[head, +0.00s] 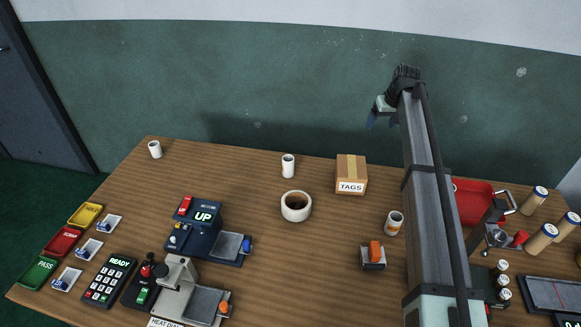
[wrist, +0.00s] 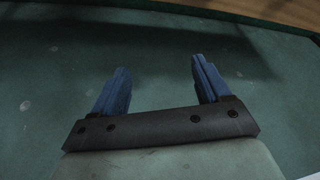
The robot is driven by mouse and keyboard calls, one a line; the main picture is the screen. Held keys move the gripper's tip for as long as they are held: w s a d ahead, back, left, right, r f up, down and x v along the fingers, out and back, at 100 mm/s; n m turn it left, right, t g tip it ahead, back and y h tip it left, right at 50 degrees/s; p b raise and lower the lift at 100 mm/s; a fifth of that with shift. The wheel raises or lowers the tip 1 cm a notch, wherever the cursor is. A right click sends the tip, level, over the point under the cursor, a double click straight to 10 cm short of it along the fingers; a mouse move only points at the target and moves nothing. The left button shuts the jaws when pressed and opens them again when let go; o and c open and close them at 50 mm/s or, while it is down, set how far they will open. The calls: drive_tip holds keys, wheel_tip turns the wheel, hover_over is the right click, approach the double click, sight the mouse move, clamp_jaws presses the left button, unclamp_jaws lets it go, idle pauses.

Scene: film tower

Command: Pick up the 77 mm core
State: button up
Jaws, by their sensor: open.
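No size marking is readable, so I cannot tell which piece is the 77 mm core. Candidates are white hollow cylinders: a small one (head: 155,149) at the table's far left, another (head: 288,166) left of the tags box, and one with a brownish band (head: 394,223) near my arm. A wide, low white ring (head: 296,207) with a dark brown inside lies mid-table. My gripper (head: 383,118) is raised beyond the table's back edge, away from all of them.
A cardboard TAGS box (head: 351,175) stands at the back. A red bin (head: 473,203) and tan rolls (head: 541,238) are right. My arm hides part of the table.

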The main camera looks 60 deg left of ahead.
drive_tip(key=s+a+f+n+g+h, duration=0.1)
drive_tip(key=s+a, duration=0.3)
drive_tip(key=s, duration=0.3)
drive_tip(key=s+a+n+h, duration=0.1)
drive_tip(key=s+a, duration=0.3)
drive_tip(key=s, duration=0.3)
drive_tip(key=n+h, duration=0.1)
drive_tip(key=h, duration=0.1)
hover_over(288, 165)
drive_tip(key=w+a, duration=0.1)
drive_tip(key=a, duration=0.1)
drive_tip(key=f, duration=0.2)
wheel_tip(288, 165, down, 13)
drive_tip(key=shift+w+r, duration=0.1)
drive_tip(key=shift+r, duration=0.05)
drive_tip(key=shift+c, duration=0.4)
drive_tip(key=c, duration=1)
drive_tip(key=shift+r, duration=0.1)
